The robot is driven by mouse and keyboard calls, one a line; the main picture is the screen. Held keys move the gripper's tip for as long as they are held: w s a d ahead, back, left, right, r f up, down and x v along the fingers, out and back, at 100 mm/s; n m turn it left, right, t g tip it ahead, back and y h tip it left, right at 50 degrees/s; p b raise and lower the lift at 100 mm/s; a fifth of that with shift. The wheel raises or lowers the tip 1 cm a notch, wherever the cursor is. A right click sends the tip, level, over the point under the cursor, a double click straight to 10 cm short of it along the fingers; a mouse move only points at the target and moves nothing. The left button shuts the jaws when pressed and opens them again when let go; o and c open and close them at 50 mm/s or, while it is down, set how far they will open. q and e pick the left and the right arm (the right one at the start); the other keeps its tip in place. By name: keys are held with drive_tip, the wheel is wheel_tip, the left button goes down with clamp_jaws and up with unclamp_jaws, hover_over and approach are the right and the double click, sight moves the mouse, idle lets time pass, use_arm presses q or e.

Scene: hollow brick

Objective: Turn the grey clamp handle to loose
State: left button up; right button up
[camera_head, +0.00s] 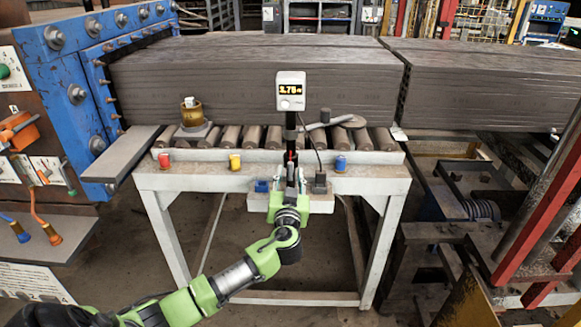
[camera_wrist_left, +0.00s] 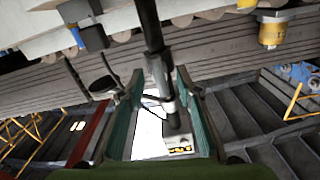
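A grey lever-like handle (camera_head: 333,123) lies across the rollers, right of a black post that carries a small display box (camera_head: 290,90). It looks like the clamp handle; its loose or tight position cannot be told. My left gripper (camera_head: 291,176) is in front of the table at the foot of the post. In the left wrist view my left gripper (camera_wrist_left: 163,105) is open, with its two teal fingers apart on either side of the black post (camera_wrist_left: 151,45); gaps show beside the post. The display box also shows there, upside down (camera_wrist_left: 178,143). My right gripper is not in view.
The white table (camera_head: 220,183) carries rollers and long grey clay columns (camera_head: 240,85). Red (camera_head: 164,160), yellow (camera_head: 234,162) and blue (camera_head: 341,163) parts sit along its front edge. A blue machine (camera_head: 75,75) stands left; red bars (camera_head: 545,210) stand right. A cable hangs near the post.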

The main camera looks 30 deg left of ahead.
use_arm(q)
drive_tip(key=shift+x, duration=1.25)
drive_tip(key=shift+c, duration=0.4)
clamp_jaws()
